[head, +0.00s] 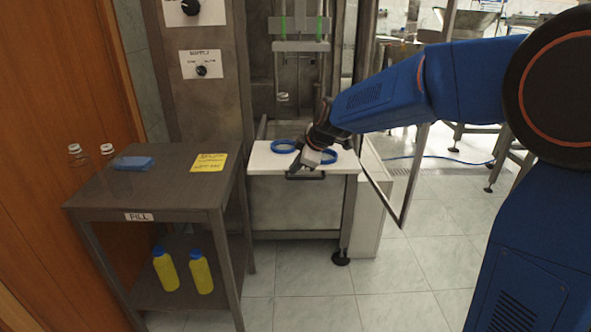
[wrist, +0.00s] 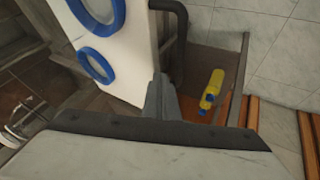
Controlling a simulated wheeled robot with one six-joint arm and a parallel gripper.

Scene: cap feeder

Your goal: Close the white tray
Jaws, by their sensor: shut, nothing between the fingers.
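The white tray (head: 262,165) sticks out of the front of the metal machine and has a dark handle (head: 306,177) on its front edge. Two blue rings lie on it, one on the left (head: 284,146) and one on the right (head: 328,157), partly hidden by my arm. My gripper (head: 300,166) is shut and empty at the tray's front edge, by the handle. In the wrist view my gripper (wrist: 160,98) points past the tray (wrist: 137,55) and its handle (wrist: 180,40). Whether it touches either one cannot be told.
A dark side table (head: 170,190) stands to the left, with clear bottles, a blue cloth (head: 133,163) and a yellow label (head: 209,162) on top. Yellow bottles (head: 201,270) stand on its lower shelf. A glass door (head: 385,190) hangs open right of the tray. The tiled floor in front is clear.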

